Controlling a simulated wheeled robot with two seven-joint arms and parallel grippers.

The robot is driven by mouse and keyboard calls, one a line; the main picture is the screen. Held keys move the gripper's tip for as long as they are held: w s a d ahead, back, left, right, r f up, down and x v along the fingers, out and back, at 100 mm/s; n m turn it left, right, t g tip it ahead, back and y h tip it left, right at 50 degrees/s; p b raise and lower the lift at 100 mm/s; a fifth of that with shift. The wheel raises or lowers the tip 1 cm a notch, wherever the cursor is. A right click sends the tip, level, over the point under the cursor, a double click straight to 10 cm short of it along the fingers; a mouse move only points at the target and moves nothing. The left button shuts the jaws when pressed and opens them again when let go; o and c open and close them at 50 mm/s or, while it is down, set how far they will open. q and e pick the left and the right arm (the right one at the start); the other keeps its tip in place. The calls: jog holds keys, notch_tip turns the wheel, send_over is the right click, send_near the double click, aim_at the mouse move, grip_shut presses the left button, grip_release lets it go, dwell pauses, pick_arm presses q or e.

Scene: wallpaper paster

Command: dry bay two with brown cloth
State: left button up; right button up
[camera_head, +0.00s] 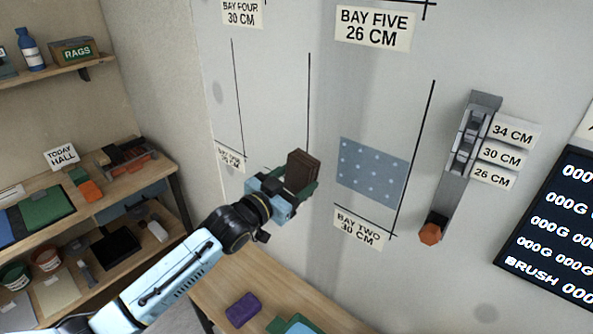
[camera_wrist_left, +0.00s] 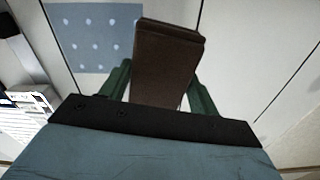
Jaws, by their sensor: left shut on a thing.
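My left gripper (camera_head: 287,190) is shut on the brown cloth (camera_head: 301,170), a dark brown block-like piece held upright near the wall. In the left wrist view the brown cloth (camera_wrist_left: 168,62) stands between the green fingers of my left gripper (camera_wrist_left: 164,92). Bay two is the wall area above the label "BAY TWO 30 CM" (camera_head: 358,228), between two black vertical lines. A blue dotted patch (camera_head: 372,173) is on the wall in its right part, and it also shows in the left wrist view (camera_wrist_left: 95,38). The cloth is left of the patch. My right gripper is not in view.
A grey holder (camera_head: 468,160) with size labels and an orange end is on the wall at right, beside a dark board (camera_head: 555,235). A table (camera_head: 215,290) below bears a purple block (camera_head: 242,309). Shelves (camera_head: 150,172) with tools stand at left.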

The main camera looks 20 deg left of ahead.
pick_arm(q)
jog(key=shift+f, duration=0.15)
jog(key=b, duration=0.2)
send_near(328, 156)
jog(key=shift+x, duration=1.65)
jog(key=shift+w, duration=0.1)
jog(key=shift+x, duration=1.3)
dwell(0.9)
dwell(1.5)
jog(key=shift+d, duration=0.1)
jog(key=shift+d, duration=0.1)
jog(key=shift+s+d+f, duration=0.1)
jog(key=shift+s+d, duration=0.3)
jog(key=shift+d, duration=0.55)
jog(key=shift+s+d+r, duration=0.1)
jog(key=shift+s+d, duration=0.3)
jog(key=shift+d, duration=0.55)
jog(key=shift+s+d+f, duration=0.1)
jog(key=shift+s+d, duration=0.25)
jog(key=shift+d, duration=0.6)
